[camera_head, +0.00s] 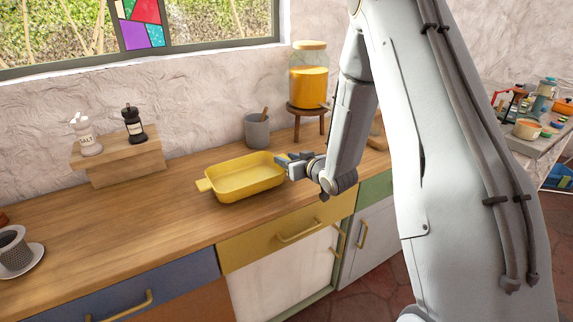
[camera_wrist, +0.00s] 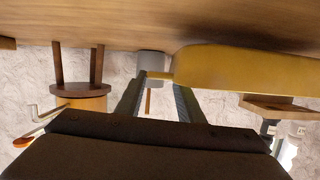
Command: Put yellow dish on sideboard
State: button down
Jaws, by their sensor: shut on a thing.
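The yellow dish (camera_head: 245,178) is a rectangular baking dish with small end handles, level at the middle of the wooden sideboard top (camera_head: 110,225). My gripper (camera_head: 287,166) reaches in from the right and is shut on the dish's right end handle. In the wrist view, which looks upside down, the handle of the yellow dish (camera_wrist: 240,68) lies between the fingertips of my gripper (camera_wrist: 162,82). A dark shadow lies on the wood beside the dish; I cannot tell whether its base touches the top.
Behind the dish stand a grey cup (camera_head: 257,130) and a juice jar (camera_head: 309,75) on a wooden stool (camera_head: 307,108). A wooden riser (camera_head: 118,162) holds salt and pepper mills at the back left. A dark cup (camera_head: 13,248) sits front left. The counter between is clear.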

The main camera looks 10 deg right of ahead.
jog(key=shift+f, duration=1.05)
jog(key=c, duration=1.2)
grip_release()
jog(key=shift+f, duration=0.1)
